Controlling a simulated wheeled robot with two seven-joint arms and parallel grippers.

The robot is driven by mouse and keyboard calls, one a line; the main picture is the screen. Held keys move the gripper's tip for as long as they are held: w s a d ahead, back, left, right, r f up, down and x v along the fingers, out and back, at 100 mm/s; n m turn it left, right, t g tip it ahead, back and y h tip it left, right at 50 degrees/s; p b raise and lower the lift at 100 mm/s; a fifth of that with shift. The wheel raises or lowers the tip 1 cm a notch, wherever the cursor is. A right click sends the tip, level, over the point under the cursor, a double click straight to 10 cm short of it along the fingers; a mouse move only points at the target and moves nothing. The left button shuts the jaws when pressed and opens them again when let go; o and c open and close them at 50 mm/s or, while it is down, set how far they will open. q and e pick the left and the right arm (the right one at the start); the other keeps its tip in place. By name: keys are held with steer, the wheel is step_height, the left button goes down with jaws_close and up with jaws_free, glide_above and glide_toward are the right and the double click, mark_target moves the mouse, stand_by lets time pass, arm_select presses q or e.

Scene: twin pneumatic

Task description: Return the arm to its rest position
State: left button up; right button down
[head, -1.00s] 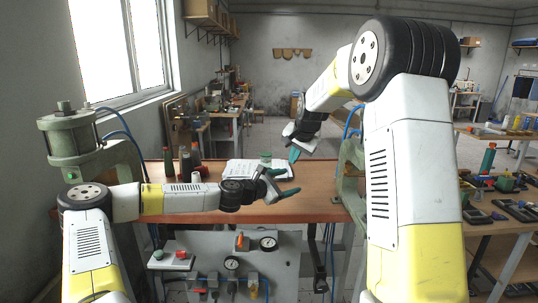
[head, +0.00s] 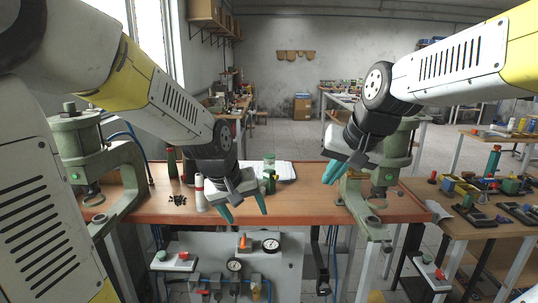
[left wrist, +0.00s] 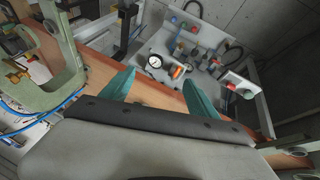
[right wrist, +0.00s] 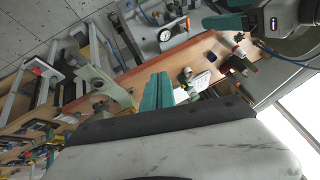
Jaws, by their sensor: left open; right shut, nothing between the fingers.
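My left gripper (head: 246,207) hangs in the air over the front middle of the bench, its teal fingers spread apart and empty. In the left wrist view its fingers (left wrist: 160,92) stand wide apart with nothing between them. My right gripper (head: 332,172) is raised over the bench's right side, in front of the right press, its fingers together. In the right wrist view the two teal fingers (right wrist: 157,92) lie side by side with nothing between them. Both arms are up and bent at the elbow.
A green press (head: 68,150) stands at the left bench end and another (head: 397,160) at the right. A gauge panel (head: 215,278) is below the bench edge.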

arm_select(q)
steer(key=s+a+r, duration=0.2)
steer(key=s, duration=0.3)
steer(key=s+a+r+m, duration=0.1)
steer(key=s+a+r, duration=0.2)
steer(key=s, duration=0.2)
steer(key=s+a+r+m+t, duration=0.1)
steer(key=s+a+r, duration=0.1)
steer(key=s+a, duration=0.1)
steer(key=shift+s+r, duration=0.35)
steer(key=shift+s, duration=0.55)
arm_select(e)
steer(key=s+f+n, duration=0.2)
steer(key=s+f, duration=0.1)
steer(key=s, duration=0.9)
steer(key=shift+d+f, duration=0.15)
steer(key=shift+f, duration=0.05)
